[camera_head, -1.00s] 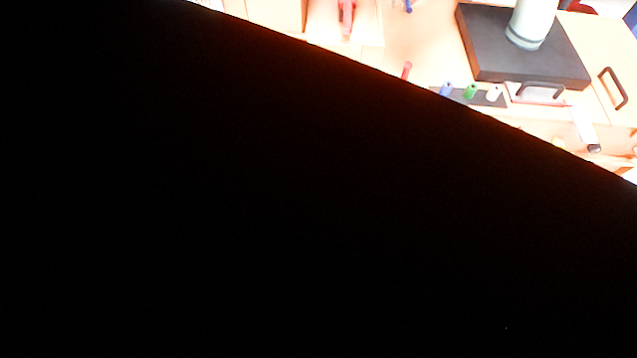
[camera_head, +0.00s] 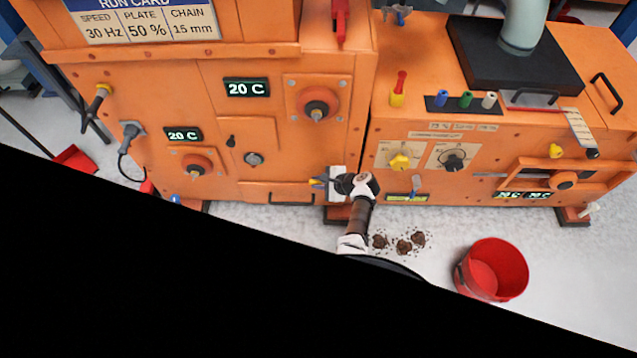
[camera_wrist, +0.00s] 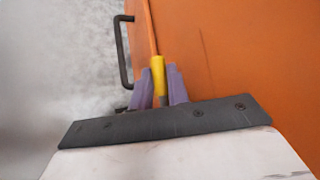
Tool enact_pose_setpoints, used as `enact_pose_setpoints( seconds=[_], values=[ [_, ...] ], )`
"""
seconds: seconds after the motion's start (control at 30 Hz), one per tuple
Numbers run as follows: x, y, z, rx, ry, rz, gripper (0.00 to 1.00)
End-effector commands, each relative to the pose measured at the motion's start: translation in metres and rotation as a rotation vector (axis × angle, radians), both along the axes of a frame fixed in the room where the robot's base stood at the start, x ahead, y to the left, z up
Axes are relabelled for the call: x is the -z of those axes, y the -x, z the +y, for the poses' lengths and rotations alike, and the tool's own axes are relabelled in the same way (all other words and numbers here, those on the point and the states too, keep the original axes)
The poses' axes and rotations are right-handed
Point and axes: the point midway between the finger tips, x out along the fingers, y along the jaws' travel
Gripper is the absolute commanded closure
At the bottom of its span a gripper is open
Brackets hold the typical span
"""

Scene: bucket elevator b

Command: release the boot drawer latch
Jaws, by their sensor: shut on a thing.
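A small yellow latch handle (camera_wrist: 158,76) stands against the orange machine in the wrist view. The two purple fingers of my gripper (camera_wrist: 160,90) are shut on it from either side. In the head view my gripper (camera_head: 323,182) reaches the lower right edge of the left orange cabinet, with a bit of yellow (camera_head: 314,182) at its tip. The dark drawer handle (camera_head: 291,199) is just left of it, low on the cabinet; it also shows in the wrist view (camera_wrist: 122,52). The latch's lower end is hidden by the fingers.
A red bucket (camera_head: 492,269) stands on the pale floor at right. Dark clumps (camera_head: 403,246) lie on the floor near my arm. The right orange cabinet (camera_head: 480,140) carries knobs and displays. A black area hides the lower left of the head view.

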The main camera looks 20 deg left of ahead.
Motion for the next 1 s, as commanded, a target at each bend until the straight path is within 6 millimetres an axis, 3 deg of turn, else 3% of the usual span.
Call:
enact_pose_setpoints(
  seconds=[0.3,0.33,0.4,0.77,1.0],
  values=[
    [0.000,0.000,0.000,0.002,-0.003,0.002,1.00],
    [0.000,0.000,0.000,0.002,-0.003,0.002,0.79],
    [0.000,0.000,0.000,0.002,-0.002,0.002,0.74],
    [-0.006,0.001,-0.006,0.002,-0.002,0.000,0.74],
    [-0.035,0.011,-0.043,0.006,-0.001,0.000,0.74]
  ],
)
